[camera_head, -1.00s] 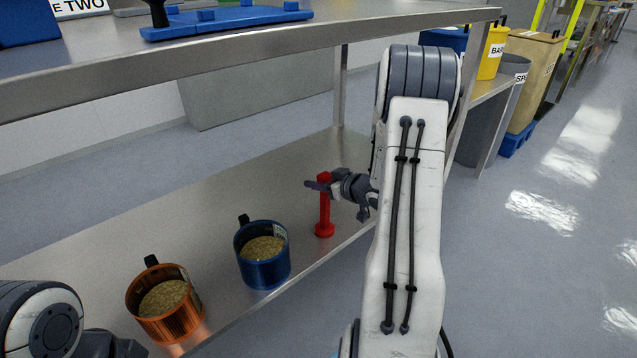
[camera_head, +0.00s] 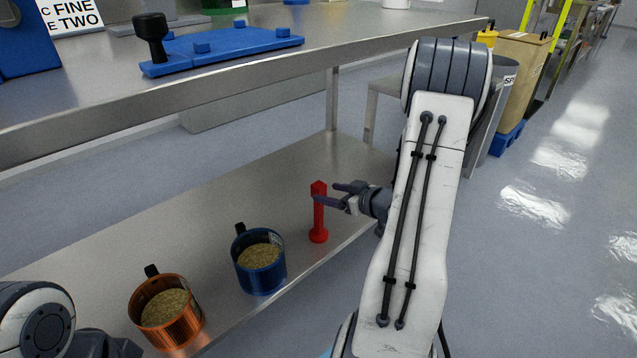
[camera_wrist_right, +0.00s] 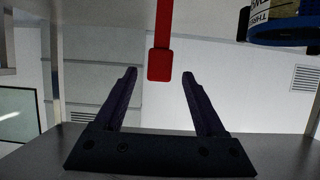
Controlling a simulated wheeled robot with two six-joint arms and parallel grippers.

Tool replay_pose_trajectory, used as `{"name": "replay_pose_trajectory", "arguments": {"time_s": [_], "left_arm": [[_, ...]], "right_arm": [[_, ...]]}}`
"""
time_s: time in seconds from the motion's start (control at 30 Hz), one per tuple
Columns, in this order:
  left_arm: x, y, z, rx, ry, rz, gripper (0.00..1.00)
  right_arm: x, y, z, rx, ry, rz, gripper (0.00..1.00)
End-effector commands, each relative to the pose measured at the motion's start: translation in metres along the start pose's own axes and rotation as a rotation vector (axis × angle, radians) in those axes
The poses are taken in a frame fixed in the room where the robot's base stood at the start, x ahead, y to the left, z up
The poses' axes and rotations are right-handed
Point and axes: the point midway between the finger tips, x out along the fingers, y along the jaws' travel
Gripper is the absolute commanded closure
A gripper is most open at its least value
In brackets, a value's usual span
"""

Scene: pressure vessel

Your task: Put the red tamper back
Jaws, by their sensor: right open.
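The red tamper (camera_head: 318,222) stands upright on the lower metal shelf, to the right of the blue mug. My right gripper (camera_head: 327,194) is open at the upper part of the tamper, with one finger passing in front of it in the head view. In the right wrist view, the tamper's squared end (camera_wrist_right: 158,66) shows in line with the gap between the open fingers (camera_wrist_right: 160,82), near their tips. No contact can be made out. Of my left arm, only part shows at the lower left; its fingers are not visible.
A blue mug (camera_head: 262,280) and a copper mug (camera_head: 180,330), both with grainy contents, stand on the lower shelf (camera_head: 120,240). The upper table (camera_head: 330,40) overhangs it and bears a blue plate (camera_head: 225,48) with pegs and a black-handled tool (camera_head: 151,35).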

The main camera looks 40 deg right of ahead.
Motion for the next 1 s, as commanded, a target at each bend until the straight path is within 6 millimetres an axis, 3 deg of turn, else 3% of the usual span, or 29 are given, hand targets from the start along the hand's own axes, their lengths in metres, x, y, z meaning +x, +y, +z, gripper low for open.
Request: {"name": "replay_pose_trajectory", "arguments": {"time_s": [0.1,0.3,1.0], "left_arm": [[-0.013,0.001,-0.001,0.000,0.000,0.000,0.50],[-0.018,0.001,-0.001,0.000,0.000,0.000,0.50],[-0.018,0.001,-0.001,0.000,0.000,0.000,0.50]], "right_arm": [[-0.023,0.001,-0.003,0.002,0.000,0.004,0.28],[-0.038,0.000,-0.001,0.000,0.001,0.001,0.28],[-0.038,-0.001,0.000,-0.001,0.000,-0.001,0.28]]}}
